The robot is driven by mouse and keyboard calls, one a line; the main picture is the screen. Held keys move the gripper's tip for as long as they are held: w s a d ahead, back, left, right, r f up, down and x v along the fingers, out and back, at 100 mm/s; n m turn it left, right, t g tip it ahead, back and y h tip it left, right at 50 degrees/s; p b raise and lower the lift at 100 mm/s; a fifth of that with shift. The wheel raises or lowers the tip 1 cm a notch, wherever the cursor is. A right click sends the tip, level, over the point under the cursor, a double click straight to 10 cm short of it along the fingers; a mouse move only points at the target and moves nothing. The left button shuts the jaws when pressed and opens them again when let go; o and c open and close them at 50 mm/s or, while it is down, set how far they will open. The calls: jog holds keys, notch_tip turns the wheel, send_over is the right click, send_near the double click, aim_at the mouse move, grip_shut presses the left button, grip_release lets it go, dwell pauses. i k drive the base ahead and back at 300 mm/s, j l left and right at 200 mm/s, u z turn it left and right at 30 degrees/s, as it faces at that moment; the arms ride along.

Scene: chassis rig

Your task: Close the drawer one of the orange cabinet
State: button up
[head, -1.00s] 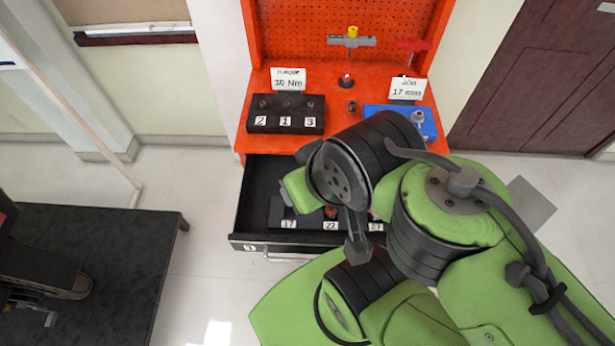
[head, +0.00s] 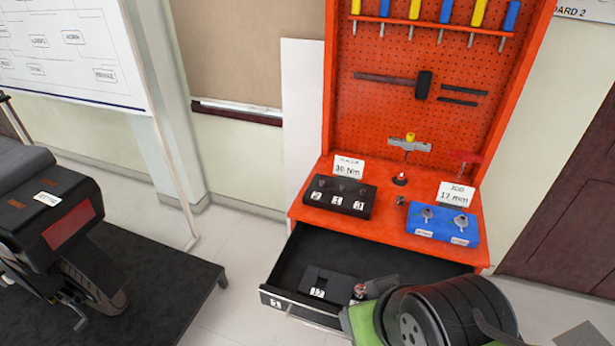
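The orange cabinet (head: 390,228) stands right of centre with a pegboard back. Its black drawer (head: 300,262), with a small white label reading 1 on its front (head: 276,303), is pulled well out. A dark socket tray (head: 328,283) with white number labels lies inside it, and a reddish part sits near its right end. My gripper is not visible in this view.
On the cabinet top are a black block (head: 340,200), a blue block (head: 443,226) and label cards. A dark platform (head: 150,290) with a motorcycle (head: 50,215) stands at left. Light floor lies between platform and cabinet. A brown door (head: 575,190) is at right.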

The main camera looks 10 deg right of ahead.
aim_at(317, 272)
jog(key=k+j, duration=0.1)
jog(key=j, duration=0.55)
jog(key=k+j, duration=0.1)
jog(key=j, duration=0.55)
